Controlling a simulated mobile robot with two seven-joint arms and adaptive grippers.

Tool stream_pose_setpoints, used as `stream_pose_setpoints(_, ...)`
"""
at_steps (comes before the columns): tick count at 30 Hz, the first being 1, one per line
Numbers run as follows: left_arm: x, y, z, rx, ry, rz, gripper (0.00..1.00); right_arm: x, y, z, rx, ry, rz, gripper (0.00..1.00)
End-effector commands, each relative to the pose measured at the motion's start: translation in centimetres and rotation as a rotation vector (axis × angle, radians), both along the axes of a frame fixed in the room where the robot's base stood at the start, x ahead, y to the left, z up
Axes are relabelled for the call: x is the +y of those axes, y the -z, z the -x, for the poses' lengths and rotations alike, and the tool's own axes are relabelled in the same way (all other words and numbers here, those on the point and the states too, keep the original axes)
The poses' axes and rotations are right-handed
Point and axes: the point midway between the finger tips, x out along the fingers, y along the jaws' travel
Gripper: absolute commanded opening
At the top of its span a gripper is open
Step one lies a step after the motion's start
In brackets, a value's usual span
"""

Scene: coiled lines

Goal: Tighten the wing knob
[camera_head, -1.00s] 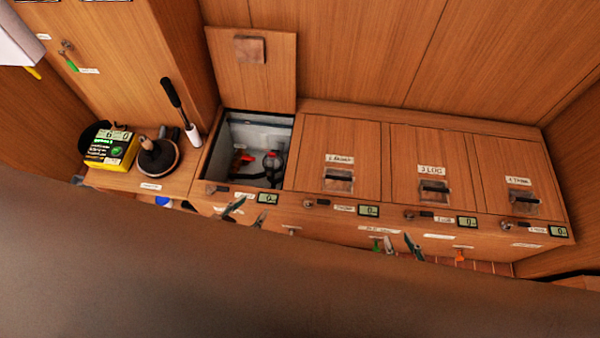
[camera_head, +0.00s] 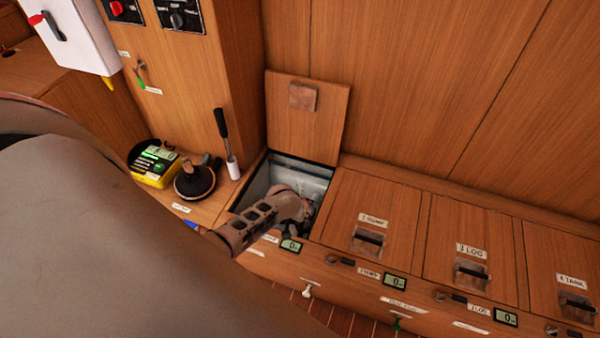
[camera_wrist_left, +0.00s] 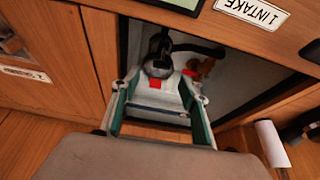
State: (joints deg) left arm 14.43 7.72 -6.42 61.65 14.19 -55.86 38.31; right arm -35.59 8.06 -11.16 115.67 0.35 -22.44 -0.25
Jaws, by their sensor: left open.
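The open locker (camera_head: 262,185) has its lid raised, and my left arm reaches down into it in the head view. In the left wrist view my left gripper (camera_wrist_left: 160,88) is open, with green-and-white fingers spread and nothing clearly between them. Just beyond the fingertips is a dark, rounded fitting (camera_wrist_left: 158,58) with a hose, with a small red part (camera_wrist_left: 157,84) in front. A small orange-brown piece (camera_wrist_left: 201,68) lies to its right. I cannot tell which part is the wing knob, or whether the fingers touch anything. My right gripper is out of view.
The raised lid (camera_head: 306,115) stands behind the opening. Closed lids, including one marked LOG (camera_head: 470,235), lie to the right. A black round-based tool (camera_head: 195,180) and a yellow device (camera_head: 155,163) sit on the left ledge. Locker walls leave little side room.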

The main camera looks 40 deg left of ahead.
Motion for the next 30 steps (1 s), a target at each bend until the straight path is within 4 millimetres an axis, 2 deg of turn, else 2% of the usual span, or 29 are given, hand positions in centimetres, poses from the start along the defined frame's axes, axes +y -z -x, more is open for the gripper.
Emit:
stream_pose_setpoints(5, 0.7, 0.5, -0.9, 0.027, -0.041, 0.006, 0.44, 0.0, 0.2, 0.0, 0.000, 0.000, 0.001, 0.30)
stream_pose_setpoints(8, 0.8, 1.4, -1.1, 0.030, -0.042, 0.007, 0.44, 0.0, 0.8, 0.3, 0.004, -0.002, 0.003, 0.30)
stream_pose_setpoints(15, 1.2, 5.2, -2.0, 0.036, -0.040, 0.005, 0.44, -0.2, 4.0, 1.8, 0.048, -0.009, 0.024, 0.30)
stream_pose_setpoints(18, 1.4, 6.3, -2.5, 0.036, -0.040, 0.005, 0.44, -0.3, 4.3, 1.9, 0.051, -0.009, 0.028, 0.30)
stream_pose_setpoints(24, 1.6, 7.4, -3.3, 0.031, -0.041, 0.006, 0.44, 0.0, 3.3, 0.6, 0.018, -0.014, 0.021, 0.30)
stream_pose_setpoints(30, 1.6, 7.3, -3.7, 0.024, -0.040, 0.006, 0.44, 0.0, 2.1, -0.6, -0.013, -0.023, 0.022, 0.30)
